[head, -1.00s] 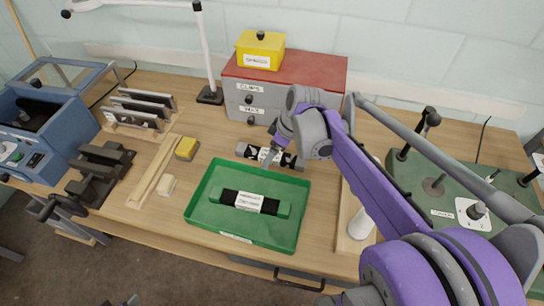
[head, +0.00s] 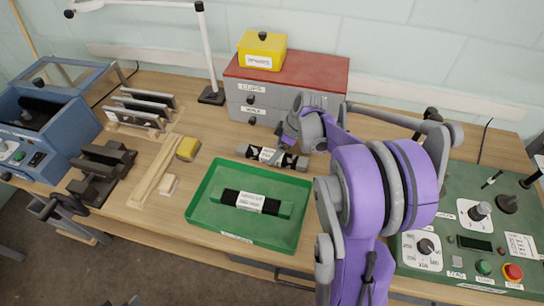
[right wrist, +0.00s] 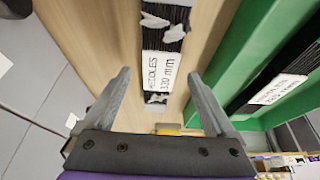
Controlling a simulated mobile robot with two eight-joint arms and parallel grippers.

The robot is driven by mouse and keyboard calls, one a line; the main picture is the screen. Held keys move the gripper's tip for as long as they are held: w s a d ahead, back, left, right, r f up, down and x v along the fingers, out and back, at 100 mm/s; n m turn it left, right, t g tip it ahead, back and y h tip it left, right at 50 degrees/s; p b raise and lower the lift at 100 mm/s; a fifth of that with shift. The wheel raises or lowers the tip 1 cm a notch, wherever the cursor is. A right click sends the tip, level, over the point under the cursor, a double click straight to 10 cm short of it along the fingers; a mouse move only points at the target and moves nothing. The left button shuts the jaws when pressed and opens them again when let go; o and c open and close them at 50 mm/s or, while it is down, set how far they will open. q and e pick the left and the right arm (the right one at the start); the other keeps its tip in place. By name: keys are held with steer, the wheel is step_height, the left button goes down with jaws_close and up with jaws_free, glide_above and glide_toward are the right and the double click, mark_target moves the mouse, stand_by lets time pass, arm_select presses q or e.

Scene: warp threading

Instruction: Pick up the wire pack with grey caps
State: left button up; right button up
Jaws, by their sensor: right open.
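The wire pack with grey caps (head: 257,153) lies on the table just behind the green tray. It is a black bundle with a white label and a grey cap at each end. In the right wrist view the pack (right wrist: 163,65) runs between my open fingers, label towards the camera, and neither finger seems to touch it. My right gripper (head: 279,151) is over the middle of the pack and hides part of it in the head view; it also shows in the right wrist view (right wrist: 160,77). My left gripper is not in view.
A green tray (head: 196,207) in front holds another pack with green caps (head: 241,202). A red-topped drawer cabinet (head: 300,90) with a yellow box (head: 262,52) stands behind. A green control panel (head: 460,235) is at right.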

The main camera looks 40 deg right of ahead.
steer(key=shift+x, duration=1.15)
jaws_close()
steer(key=shift+r, duration=0.1)
